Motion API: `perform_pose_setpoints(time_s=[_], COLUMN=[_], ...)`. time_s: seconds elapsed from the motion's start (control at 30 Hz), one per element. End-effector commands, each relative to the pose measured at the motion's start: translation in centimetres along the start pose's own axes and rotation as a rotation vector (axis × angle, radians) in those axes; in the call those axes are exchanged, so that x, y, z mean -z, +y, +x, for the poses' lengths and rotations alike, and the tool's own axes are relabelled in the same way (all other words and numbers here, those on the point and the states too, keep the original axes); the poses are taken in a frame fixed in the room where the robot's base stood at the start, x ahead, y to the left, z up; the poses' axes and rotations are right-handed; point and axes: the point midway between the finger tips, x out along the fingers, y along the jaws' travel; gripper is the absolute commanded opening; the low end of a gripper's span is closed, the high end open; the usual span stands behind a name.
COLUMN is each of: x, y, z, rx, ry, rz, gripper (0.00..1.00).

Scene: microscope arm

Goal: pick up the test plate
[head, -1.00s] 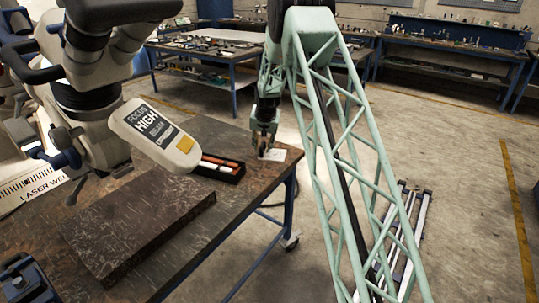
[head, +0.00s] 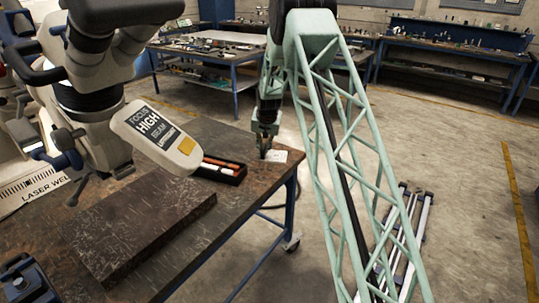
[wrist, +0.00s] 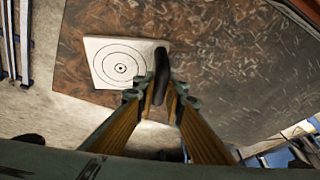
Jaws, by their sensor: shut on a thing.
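The test plate is a thin white square with black concentric circles; it shows in the wrist view (wrist: 113,72), at the edge of the brown worktop. In the head view the plate (head: 279,156) is small, at the far right corner of the table. My gripper (head: 264,150) is over its left side in the head view.
A black tray (head: 232,180) with markers lies left of the plate. A pale FOCUS HIGH BEAM label panel (head: 155,136) and the microscope (head: 95,100) stand further left. A dark slab (head: 140,230) lies nearer. The worktop (head: 232,210) is bare between slab and right edge.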

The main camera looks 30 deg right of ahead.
Motion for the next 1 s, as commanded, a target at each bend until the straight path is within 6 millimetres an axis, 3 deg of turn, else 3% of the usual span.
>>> perform_pose_setpoints(time_s=[0.37, 1.0], x=[0.5, 3.5], y=[-0.2, -1.3], z=[-1.1, -8.1], rx=[0.001, 0.001], ry=[0.002, 0.002], rz=[0.0, 0.0], gripper=[0.0, 0.0])
